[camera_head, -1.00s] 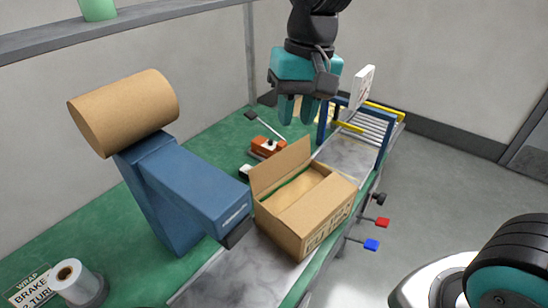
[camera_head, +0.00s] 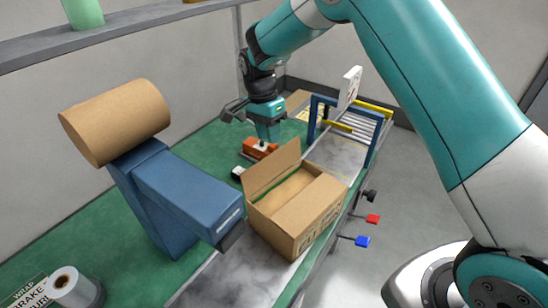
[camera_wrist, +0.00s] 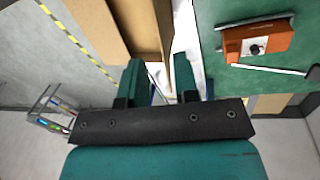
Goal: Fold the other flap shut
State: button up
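The open cardboard box (camera_head: 292,238) sits on the grey conveyor strip. Its right-hand flap (camera_head: 315,200) lies folded over the top, and its left-hand flap (camera_head: 270,170) stands up, leaning outward. In the wrist view, part of the box (camera_wrist: 90,22) and the standing flap's edge (camera_wrist: 163,22) are at the top. My gripper (camera_head: 268,137) points down on the far side of the box, by the orange device. In the wrist view my gripper (camera_wrist: 160,72) has its fingers apart with nothing between them. I cannot tell if a finger touches the flap.
An orange device (camera_head: 257,149) with a lever lies on the green bench, and it also shows in the wrist view (camera_wrist: 258,42). A blue dispenser (camera_head: 185,195) with a brown paper roll stands left of the box. A blue frame (camera_head: 345,130) with rollers stands beyond.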

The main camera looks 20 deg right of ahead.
aim_at(273, 159)
jog(key=f, duration=0.3)
jog(key=s+f+p, duration=0.1)
jog(key=f, duration=0.2)
jog(key=f+p, duration=0.1)
jog(key=f, duration=0.2)
jog(key=shift+s+d, duration=0.25)
jog(key=shift+d, duration=0.1)
grip_shut()
